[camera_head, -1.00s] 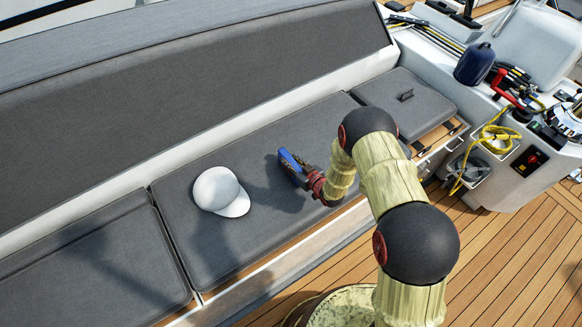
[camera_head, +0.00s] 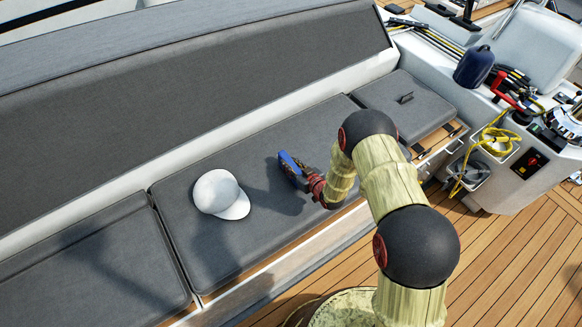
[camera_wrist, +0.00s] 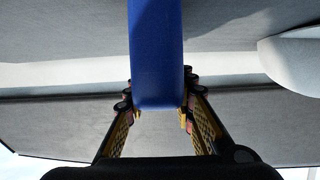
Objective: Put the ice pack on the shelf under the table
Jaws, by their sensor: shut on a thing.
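The blue ice pack (camera_wrist: 156,55) is between the fingers of my gripper (camera_wrist: 158,108) in the wrist view, and the fingers are shut on it. In the head view the ice pack (camera_head: 288,163) shows as a blue edge at the end of my gripper (camera_head: 295,174), above the grey bench cushion. A shadow lies on the cushion below it. Neither the table nor its shelf can be made out in these views.
A white cap (camera_head: 220,194) lies on the middle seat cushion (camera_head: 215,255), left of my gripper; its edge shows in the wrist view (camera_wrist: 292,58). A yellow rope (camera_head: 497,137) and a dark blue fender (camera_head: 474,66) are at the right. The wooden deck (camera_head: 500,250) is clear.

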